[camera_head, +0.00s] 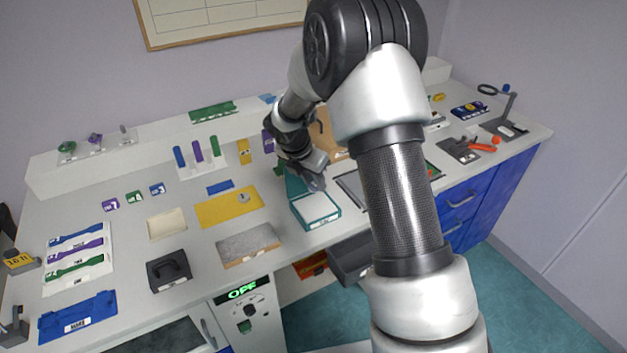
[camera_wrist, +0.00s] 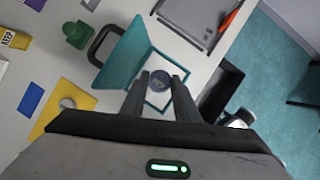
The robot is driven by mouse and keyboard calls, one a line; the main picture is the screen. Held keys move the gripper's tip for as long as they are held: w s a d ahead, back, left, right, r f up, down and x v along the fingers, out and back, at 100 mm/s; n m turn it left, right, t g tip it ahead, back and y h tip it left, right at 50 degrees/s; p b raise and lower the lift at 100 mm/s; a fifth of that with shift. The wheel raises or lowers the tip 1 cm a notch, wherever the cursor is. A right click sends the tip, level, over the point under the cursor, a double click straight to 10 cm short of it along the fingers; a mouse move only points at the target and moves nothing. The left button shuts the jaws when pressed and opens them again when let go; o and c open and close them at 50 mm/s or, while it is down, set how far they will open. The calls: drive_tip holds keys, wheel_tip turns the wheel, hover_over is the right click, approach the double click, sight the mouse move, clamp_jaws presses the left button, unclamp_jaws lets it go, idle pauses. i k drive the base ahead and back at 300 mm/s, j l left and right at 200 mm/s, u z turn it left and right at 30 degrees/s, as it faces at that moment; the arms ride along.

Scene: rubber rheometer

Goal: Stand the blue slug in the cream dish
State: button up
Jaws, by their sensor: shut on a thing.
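In the wrist view a dark blue round piece, the blue slug (camera_wrist: 159,80), sits between my fingertips, seen end-on with a faint mark on its face. My gripper (camera_wrist: 158,88) is shut on it, above the open teal box with a white inside. In the head view my gripper (camera_head: 316,183) hangs over that box, and the slug cannot be made out there. The cream dish (camera_head: 167,224) is a shallow, pale, empty-looking tray on the bench, well to the left of my gripper, behind the dark handled block.
The teal box (camera_head: 316,222) has its lid raised. A yellow plate (camera_head: 229,206), a grey slab (camera_head: 248,245) and a dark handled block (camera_head: 168,271) lie around the dish. Blue, purple and green posts stand on a white rack (camera_head: 203,171). A dark drawer (camera_head: 352,262) stands open in front.

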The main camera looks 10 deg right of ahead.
sight(158, 229)
drive_tip(key=j+u, duration=0.15)
drive_tip(key=j, duration=0.2)
drive_tip(key=i+j+u, duration=0.15)
drive_tip(key=j, duration=0.2)
drive_tip(key=i+j+u, duration=0.15)
drive_tip(key=j, duration=0.15)
drive_tip(key=i+j+u, duration=0.15)
drive_tip(key=j, duration=0.2)
drive_tip(key=k, duration=0.05)
